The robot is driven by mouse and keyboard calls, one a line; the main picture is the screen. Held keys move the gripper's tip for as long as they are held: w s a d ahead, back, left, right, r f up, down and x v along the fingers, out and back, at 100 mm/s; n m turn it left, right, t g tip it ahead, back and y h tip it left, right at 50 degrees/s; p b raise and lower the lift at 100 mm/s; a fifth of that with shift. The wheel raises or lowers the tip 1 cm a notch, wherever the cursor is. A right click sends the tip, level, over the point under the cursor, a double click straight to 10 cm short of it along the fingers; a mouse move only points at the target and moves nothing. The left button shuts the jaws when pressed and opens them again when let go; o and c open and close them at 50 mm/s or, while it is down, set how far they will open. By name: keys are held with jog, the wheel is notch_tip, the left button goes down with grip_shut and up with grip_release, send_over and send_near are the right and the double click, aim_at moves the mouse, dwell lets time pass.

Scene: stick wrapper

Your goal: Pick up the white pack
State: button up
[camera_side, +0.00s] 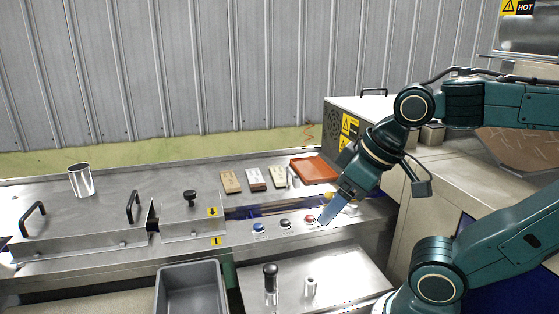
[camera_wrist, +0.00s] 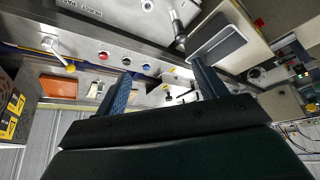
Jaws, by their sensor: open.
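The pack that looks whitest, with a dark brown band (camera_side: 255,180), lies flat on the steel worktop between two beige packs, one on its left (camera_side: 230,182) and one on its right (camera_side: 278,177). My gripper (camera_side: 326,220) points down over the front control strip, near the red button, to the right of and nearer the camera than the packs. It is apart from them. In the wrist view my gripper (camera_wrist: 161,69) shows two spread fingers with nothing held between them. The packs are small and partly hidden behind the left finger there.
An orange tray (camera_side: 314,170) lies right of the packs and shows in the wrist view (camera_wrist: 58,88). A small upright object stands between. A steel cup (camera_side: 81,180) and handled covers (camera_side: 80,243) are at left. A grey bin (camera_side: 190,287) is in front.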

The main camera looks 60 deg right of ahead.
jog(key=w+d+r+m+h, duration=0.15)
jog(key=w+d+r, duration=0.25)
jog(key=w, duration=0.5)
jog(key=m+g+h, duration=0.2)
jog(key=m+g, duration=0.1)
jog(key=m, duration=0.5)
send_over(256, 177)
jog(key=s+a, duration=0.2)
jog(key=shift+w+d+f, duration=0.1)
jog(key=shift+w+f, duration=0.05)
jog(key=shift+f, duration=7.55)
jog(key=shift+t, duration=0.3)
jog(key=shift+x, duration=2.55)
